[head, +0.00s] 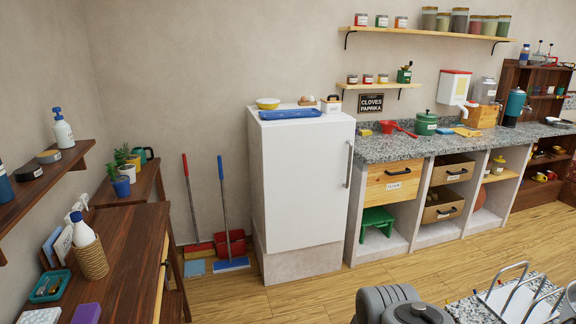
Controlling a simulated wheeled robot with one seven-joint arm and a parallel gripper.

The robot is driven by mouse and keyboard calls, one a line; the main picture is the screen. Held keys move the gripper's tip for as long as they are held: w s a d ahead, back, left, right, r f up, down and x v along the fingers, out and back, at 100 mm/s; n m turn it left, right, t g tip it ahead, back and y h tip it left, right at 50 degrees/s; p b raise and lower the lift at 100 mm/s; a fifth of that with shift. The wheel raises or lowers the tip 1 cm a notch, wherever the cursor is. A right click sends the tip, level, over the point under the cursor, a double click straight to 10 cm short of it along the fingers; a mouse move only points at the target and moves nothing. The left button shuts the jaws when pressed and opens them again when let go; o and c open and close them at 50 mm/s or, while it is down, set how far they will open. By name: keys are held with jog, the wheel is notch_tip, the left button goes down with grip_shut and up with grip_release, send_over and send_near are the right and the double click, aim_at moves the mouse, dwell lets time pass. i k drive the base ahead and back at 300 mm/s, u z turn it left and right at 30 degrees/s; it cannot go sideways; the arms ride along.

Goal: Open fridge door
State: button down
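A white fridge (302,185) stands against the back wall near the middle of the head view. Its door is shut and faces me, slightly to the right.
Wooden floor (300,298) before the fridge is clear. A wooden table (125,260) is at left.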

aim_at(306, 164)
jog(key=i, duration=2.85)
jog(key=u, duration=1.3)
